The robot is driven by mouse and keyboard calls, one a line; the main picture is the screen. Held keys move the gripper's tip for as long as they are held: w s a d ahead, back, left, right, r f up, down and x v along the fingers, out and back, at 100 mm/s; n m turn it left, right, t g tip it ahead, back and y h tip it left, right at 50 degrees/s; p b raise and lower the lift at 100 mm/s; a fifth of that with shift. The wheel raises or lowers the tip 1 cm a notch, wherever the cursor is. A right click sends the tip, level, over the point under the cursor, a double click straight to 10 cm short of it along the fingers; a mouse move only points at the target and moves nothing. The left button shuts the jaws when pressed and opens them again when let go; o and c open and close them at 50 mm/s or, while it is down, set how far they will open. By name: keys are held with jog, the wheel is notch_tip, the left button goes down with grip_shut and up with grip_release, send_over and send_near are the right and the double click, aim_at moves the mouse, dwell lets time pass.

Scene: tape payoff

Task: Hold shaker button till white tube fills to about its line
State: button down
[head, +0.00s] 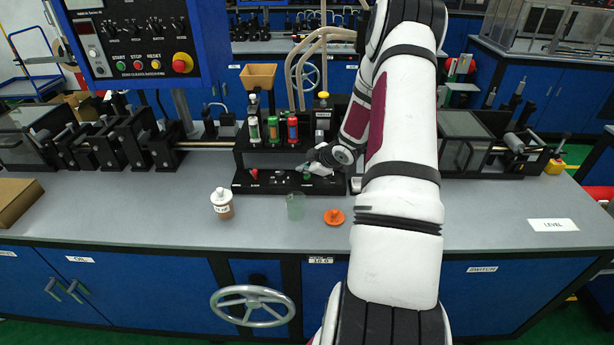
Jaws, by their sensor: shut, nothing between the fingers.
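The white tube (253,130) stands at the left of a row of three on a black stand (242,158), beside a green tube (273,130) and a red tube (292,130). Its line and fill level are too small to read. A low black panel (275,187) below the tubes carries small controls, with a red one (254,174) at the left. My gripper (306,170) is shut and empty, low over the panel's right part, close to a small green spot. I cannot tell whether it touches a button there; the shaker button's label is unreadable.
A white-capped bottle (222,204), a clear greenish cup (296,206) and an orange lid-like piece (334,216) stand on the grey bench in front of the panel. An orange funnel (258,76) is above the tubes. Black roller units stand left and right. The front right bench is mostly clear.

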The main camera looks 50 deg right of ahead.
aim_at(305, 177)
jog(key=shift+f, duration=0.5)
dwell(1.9)
jog(key=shift+r, duration=0.1)
dwell(0.6)
jog(key=shift+r+p, duration=0.6)
jog(key=shift+r, duration=0.2)
jog(key=shift+r, duration=0.1)
notch_tip(305, 177, up, 4)
jog(key=p, duration=0.3)
jog(key=shift+s+r, duration=0.1)
jog(key=shift+r, duration=0.05)
jog(key=shift+r+p, duration=0.25)
jog(key=shift+p, duration=0.05)
